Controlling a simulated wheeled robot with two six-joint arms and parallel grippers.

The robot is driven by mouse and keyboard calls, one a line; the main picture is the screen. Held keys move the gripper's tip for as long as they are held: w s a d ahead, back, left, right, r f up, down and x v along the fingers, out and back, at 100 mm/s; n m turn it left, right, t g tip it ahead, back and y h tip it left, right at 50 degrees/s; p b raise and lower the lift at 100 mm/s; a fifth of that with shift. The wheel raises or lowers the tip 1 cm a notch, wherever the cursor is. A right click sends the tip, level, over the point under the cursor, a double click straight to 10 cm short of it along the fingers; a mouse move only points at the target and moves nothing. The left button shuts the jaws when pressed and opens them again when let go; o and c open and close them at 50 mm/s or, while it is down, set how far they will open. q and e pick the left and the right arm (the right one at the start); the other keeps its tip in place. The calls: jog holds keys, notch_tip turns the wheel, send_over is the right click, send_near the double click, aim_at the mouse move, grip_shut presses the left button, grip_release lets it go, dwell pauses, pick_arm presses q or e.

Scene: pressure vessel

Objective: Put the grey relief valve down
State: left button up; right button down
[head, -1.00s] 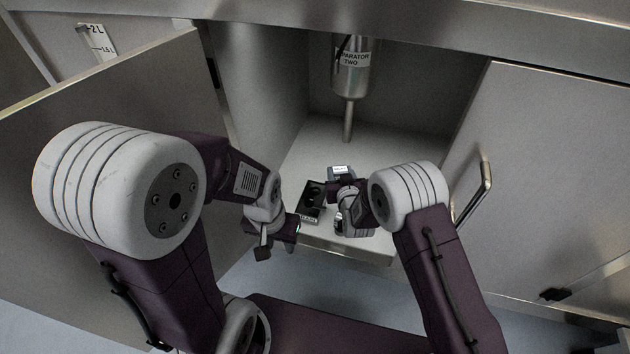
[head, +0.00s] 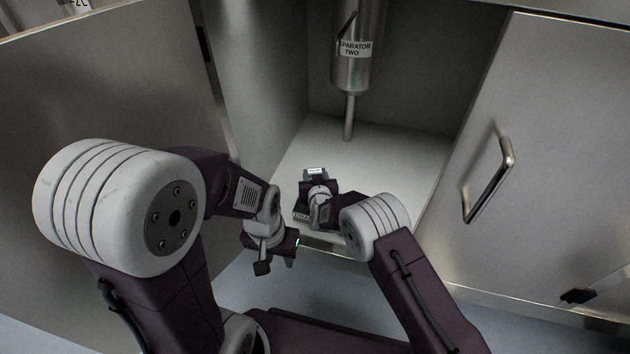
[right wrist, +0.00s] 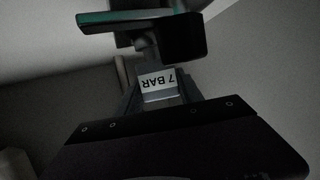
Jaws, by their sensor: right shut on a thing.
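The grey relief valve (head: 315,171) shows in the head view as a small grey body with a white label. It also shows in the right wrist view (right wrist: 160,97), with an upside-down "7 BAR" label. I cannot tell whether the valve touches the holder. My left gripper (head: 276,265) is empty in front of the cabinet, its fingers apart.
Open cabinet doors stand at left (head: 110,90) and right (head: 560,150), the right one with a handle (head: 488,180). The cabinet floor (head: 395,165) is clear on the right.

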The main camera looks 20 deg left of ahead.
jog(key=shift+f, duration=0.3)
jog(key=c, duration=0.8)
grip_release()
jog(key=shift+r, duration=0.1)
jog(key=shift+o, duration=0.2)
jog(key=shift+r, duration=0.1)
jog(key=shift+s+d+r+p, duration=0.1)
jog(key=shift+s+r+p, duration=0.15)
jog(key=shift+p, duration=0.2)
jog(key=p+v, duration=0.3)
jog(key=v, duration=0.2)
jog(key=shift+s+r+p, duration=0.15)
jog(key=shift+r+p, duration=0.2)
jog(key=shift+p, duration=0.05)
jog(key=s+f+b, duration=0.1)
jog(key=b, duration=0.2)
jog(key=shift+s+d, duration=0.15)
jog(key=shift+d, duration=0.05)
jog(key=b+v, duration=0.3)
jog(key=shift+s+d+r, duration=0.1)
jog(key=shift+s, duration=0.2)
jog(key=shift+s+d+r+b, duration=0.25)
jog(key=shift+s+r+b, duration=0.15)
jog(key=shift+r, duration=0.05)
